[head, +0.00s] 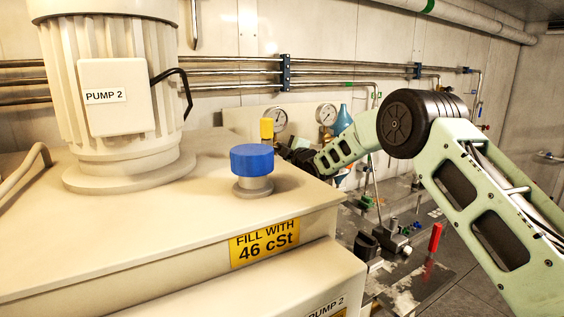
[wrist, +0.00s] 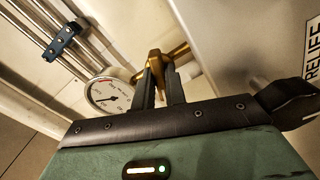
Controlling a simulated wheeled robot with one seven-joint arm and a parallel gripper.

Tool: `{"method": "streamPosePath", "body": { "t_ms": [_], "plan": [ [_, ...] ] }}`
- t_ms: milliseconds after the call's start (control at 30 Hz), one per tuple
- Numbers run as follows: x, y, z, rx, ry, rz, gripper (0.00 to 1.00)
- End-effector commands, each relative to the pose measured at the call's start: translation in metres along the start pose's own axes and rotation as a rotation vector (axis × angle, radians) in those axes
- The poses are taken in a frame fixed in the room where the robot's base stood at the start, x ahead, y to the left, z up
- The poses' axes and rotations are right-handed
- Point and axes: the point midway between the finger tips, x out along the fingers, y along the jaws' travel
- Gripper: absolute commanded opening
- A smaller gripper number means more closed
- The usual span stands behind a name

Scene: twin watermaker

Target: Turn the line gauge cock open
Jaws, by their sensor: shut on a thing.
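The brass gauge cock (wrist: 155,62) shows in the wrist view, on a brass line beside a round white gauge. My gripper (wrist: 161,78) has its two dark fingers on the cock's handle and is shut on it. The gauge (wrist: 102,93) is left of the fingers, its lower part hidden by my gripper's body. In the head view, my gripper (head: 290,152) is partly hidden behind the tank's edge, below two gauges (head: 274,119) (head: 327,114). The cock itself cannot be made out there.
The beige tank with the PUMP 2 motor (head: 112,85) and a blue cap (head: 252,159) fills the left. Steel pipes (head: 230,59) run along the back wall. A red handle (head: 435,237) stands upright over the bench at lower right. A RELIEF label (wrist: 313,50) is right in the wrist view.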

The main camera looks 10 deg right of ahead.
Motion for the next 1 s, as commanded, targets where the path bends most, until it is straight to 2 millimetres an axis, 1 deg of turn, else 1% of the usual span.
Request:
{"method": "streamPosePath", "body": {
  "t_ms": [33, 1000],
  "plan": [
    [-0.0003, -0.0071, 0.0034, 0.042, 0.000, 0.000, 0.00],
    [-0.0001, -0.0030, 0.0020, 0.945, -0.002, -0.002, 0.00]
  ]
}}
